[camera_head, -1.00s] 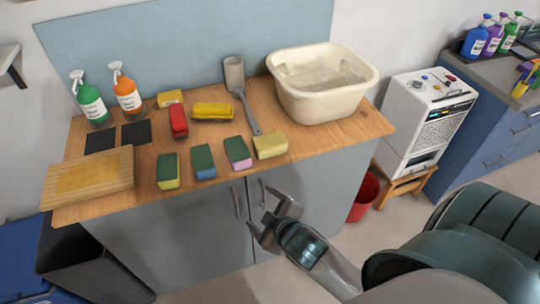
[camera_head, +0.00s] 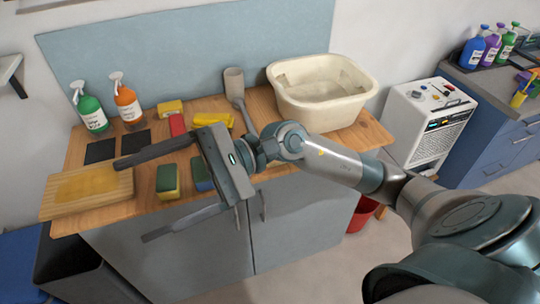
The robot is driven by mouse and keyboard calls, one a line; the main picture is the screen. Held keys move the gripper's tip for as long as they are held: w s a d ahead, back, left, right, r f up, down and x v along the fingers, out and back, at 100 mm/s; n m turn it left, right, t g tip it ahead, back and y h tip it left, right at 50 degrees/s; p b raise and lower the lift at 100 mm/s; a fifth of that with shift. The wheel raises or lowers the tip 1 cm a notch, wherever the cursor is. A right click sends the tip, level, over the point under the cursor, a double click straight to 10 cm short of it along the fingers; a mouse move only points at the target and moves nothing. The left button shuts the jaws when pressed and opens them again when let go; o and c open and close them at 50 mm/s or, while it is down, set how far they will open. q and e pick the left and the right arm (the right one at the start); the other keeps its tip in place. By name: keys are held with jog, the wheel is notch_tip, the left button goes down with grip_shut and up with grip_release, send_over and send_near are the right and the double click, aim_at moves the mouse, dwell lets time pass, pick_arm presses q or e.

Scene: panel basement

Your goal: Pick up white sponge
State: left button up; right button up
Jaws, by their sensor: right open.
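No plainly white sponge shows. On the wooden counter (camera_head: 215,103), a green-topped yellow sponge (camera_head: 168,182) and a green-topped blue sponge (camera_head: 202,172) stand along the front edge. The pink sponge and the pale yellow sponge to their right are largely hidden behind my right gripper and arm. A small yellow sponge (camera_head: 170,107) lies at the back. My right gripper (camera_head: 130,200) is open and empty. Its fingers point left, one above and one below the front sponges in the picture; contact cannot be told. My left gripper is not in view.
A cream basin (camera_head: 320,108) stands at the right of the counter, with a grey brush (camera_head: 235,88) beside it. Two spray bottles (camera_head: 90,110) stand at the back left. A wooden board (camera_head: 115,188) lies front left. Cabinet doors (camera_head: 195,255) are below.

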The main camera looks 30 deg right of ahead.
jog(key=w+d+f+n+t+h, duration=0.1)
jog(key=w+d+f+n+h, duration=0.1)
jog(key=d+f+n+h, duration=0.25)
jog(key=w+d+f+n+h, duration=0.3)
jog(key=d+f+h, duration=0.2)
jog(key=d+f, duration=0.1)
jog(key=w+d+r+t+h, duration=0.1)
jog(key=w+d+h, duration=0.2)
jog(key=d, duration=0.7)
jog(key=w+d+n+t+h, duration=0.1)
jog(key=w+d+h, duration=0.2)
jog(key=d+h, duration=0.4)
jog(key=d, duration=0.4)
jog(key=shift+d+r+t, duration=0.15)
jog(key=shift+r+t, duration=0.2)
jog(key=shift+t, duration=0.05)
jog(key=shift+n, duration=0.35)
jog(key=p+x, duration=0.4)
jog(key=x, duration=0.7)
jog(key=shift+f, duration=0.1)
jog(key=shift+w+d+f, duration=0.1)
jog(key=shift+w+f, duration=0.15)
jog(key=shift+f, duration=0.25)
